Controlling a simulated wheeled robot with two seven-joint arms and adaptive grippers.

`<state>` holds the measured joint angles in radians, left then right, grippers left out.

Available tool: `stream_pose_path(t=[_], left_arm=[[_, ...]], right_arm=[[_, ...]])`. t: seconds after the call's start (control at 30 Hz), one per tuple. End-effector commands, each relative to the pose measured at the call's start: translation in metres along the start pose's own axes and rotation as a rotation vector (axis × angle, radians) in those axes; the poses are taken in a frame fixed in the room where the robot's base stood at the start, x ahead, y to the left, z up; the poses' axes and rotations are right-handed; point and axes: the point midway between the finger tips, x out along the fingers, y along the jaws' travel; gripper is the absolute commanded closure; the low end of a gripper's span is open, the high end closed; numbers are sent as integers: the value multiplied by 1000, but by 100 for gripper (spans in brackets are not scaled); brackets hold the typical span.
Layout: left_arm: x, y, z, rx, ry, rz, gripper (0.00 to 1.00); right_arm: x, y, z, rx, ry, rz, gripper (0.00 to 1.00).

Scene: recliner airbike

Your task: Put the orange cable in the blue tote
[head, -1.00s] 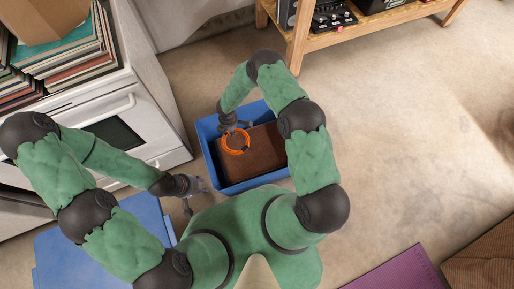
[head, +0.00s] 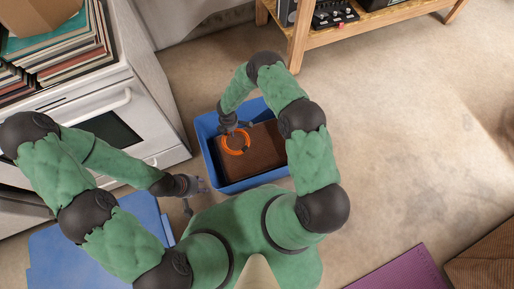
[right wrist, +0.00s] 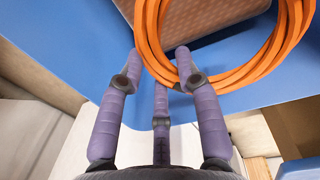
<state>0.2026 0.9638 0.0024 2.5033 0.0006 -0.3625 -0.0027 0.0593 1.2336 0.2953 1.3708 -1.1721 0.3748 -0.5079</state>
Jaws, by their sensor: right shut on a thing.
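The orange cable (head: 239,154) is a coiled loop over the blue tote (head: 207,132), above a brown case (head: 266,146) inside it. In the right wrist view the coil (right wrist: 291,38) passes between the fingers of the right gripper (right wrist: 157,65), with the blue tote wall (right wrist: 236,88) behind. I cannot tell whether the cable touches the case. My left gripper (head: 193,192) is empty, fingers apart, outside the tote's lower left corner.
A white stove (head: 113,115) with stacked records stands left of the tote. A blue panel (head: 70,250) lies at the lower left. A wooden shelf (head: 345,28) is at the top, a purple mat (head: 404,270) at lower right. The floor right of the tote is free.

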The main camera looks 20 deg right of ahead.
Motion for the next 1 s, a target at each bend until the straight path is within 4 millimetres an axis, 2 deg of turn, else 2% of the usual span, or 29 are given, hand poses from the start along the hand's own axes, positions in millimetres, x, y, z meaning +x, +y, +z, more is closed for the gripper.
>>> stream_pose_path(t=[0.53,1.0], left_arm=[[14,-5,-1,0,0,0,60],[13,-5,0,0,0,0,60]], right_arm=[[20,-1,0,0,0,0,100],[35,-2,0,0,0,0,100]])
